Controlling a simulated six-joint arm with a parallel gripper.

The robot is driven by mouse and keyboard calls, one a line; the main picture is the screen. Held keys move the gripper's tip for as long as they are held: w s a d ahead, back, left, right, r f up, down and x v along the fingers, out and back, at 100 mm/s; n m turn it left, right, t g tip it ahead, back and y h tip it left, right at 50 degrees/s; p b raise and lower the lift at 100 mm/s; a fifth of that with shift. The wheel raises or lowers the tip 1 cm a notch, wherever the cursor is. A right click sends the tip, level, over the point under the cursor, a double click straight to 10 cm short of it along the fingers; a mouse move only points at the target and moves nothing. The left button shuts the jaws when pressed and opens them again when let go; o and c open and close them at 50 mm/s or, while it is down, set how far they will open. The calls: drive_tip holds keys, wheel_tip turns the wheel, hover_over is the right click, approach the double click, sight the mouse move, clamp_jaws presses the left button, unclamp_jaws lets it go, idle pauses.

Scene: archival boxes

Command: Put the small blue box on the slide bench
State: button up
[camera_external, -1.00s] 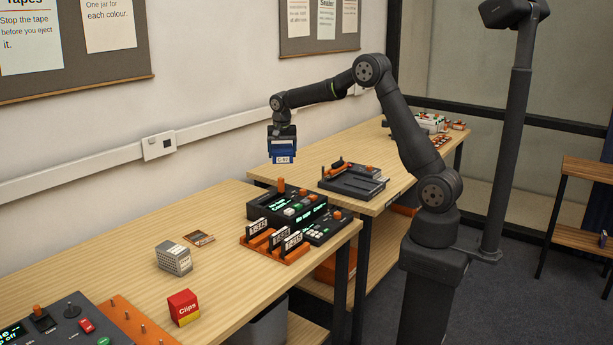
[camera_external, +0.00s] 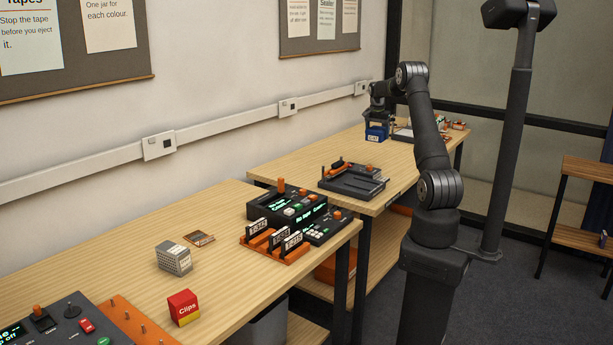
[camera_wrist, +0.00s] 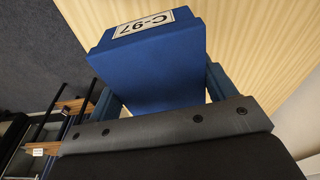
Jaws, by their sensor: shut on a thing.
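The small blue box (camera_external: 376,134) hangs from my gripper (camera_external: 378,121) above the far wooden bench (camera_external: 300,165), toward its back end. In the wrist view the blue box (camera_wrist: 155,65) fills the middle, with a white label reading C-97, and my gripper (camera_wrist: 165,105) has its blue fingers on both sides of it. The gripper is shut on the box. I cannot tell from the pictures how high the box is above the bench top. No label marks which bench is the slide bench.
A dark device with orange parts (camera_external: 352,180) stands on the far bench. The near bench holds a control unit (camera_external: 287,205), an orange rack (camera_external: 275,245), a grey box (camera_external: 174,257) and a red Clips box (camera_external: 183,307). Bare wood lies between the dark device and the blue box.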

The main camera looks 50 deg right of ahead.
drive_tip(key=s+d+m, duration=0.1)
drive_tip(key=s+d, duration=0.5)
wheel_tip(320, 180, down, 5)
drive_tip(key=w+a+f, duration=0.1)
drive_tip(key=w+f, duration=0.1)
drive_tip(key=w, duration=0.2)
drive_tip(key=w+a+f, duration=0.1)
drive_tip(key=w+f, duration=0.1)
drive_tip(key=w, duration=0.1)
drive_tip(key=w+a+f, duration=0.1)
drive_tip(key=w+f, duration=0.2)
drive_tip(key=w, duration=0.1)
drive_tip(key=shift+w+a+f, duration=0.1)
drive_tip(key=shift+w+a, duration=0.05)
drive_tip(key=shift+w, duration=0.15)
drive_tip(key=shift+f, duration=1.9)
drive_tip(key=shift+f, duration=0.15)
drive_tip(key=o, duration=1.1)
drive_tip(key=r, duration=0.4)
drive_tip(key=a+r, duration=0.1)
drive_tip(key=r, duration=0.7)
drive_tip(key=shift+a+r, duration=0.1)
drive_tip(key=shift+a, duration=0.3)
